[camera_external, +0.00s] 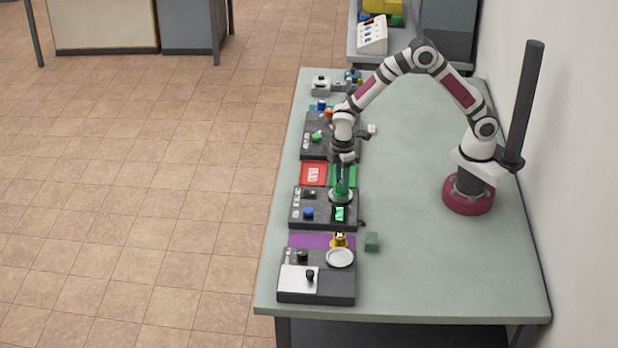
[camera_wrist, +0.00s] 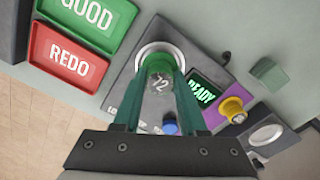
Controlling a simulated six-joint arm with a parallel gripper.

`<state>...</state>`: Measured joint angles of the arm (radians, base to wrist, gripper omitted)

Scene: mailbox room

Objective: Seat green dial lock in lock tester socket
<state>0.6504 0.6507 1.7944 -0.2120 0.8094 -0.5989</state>
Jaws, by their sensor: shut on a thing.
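The lock tester (camera_external: 325,219) is a dark grey box with a pale ring socket (camera_wrist: 148,50), a blue button (camera_wrist: 170,127) and a green-lit screen reading READY (camera_wrist: 202,92). My gripper (camera_external: 341,184) points down over the socket. Its teal fingers (camera_wrist: 161,76) are shut on the green dial lock (camera_wrist: 160,66), which lies at the ring's opening in the wrist view. The lock is partly hidden by the fingers, and I cannot tell how deep it sits in the socket.
A red REDO tray (camera_wrist: 68,57) and a green GOOD tray (camera_wrist: 92,18) lie beside the tester. A yellow lock (camera_wrist: 233,108) stands on a purple mat (camera_external: 306,240) on the other side. A small green block (camera_external: 372,241) is nearby.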

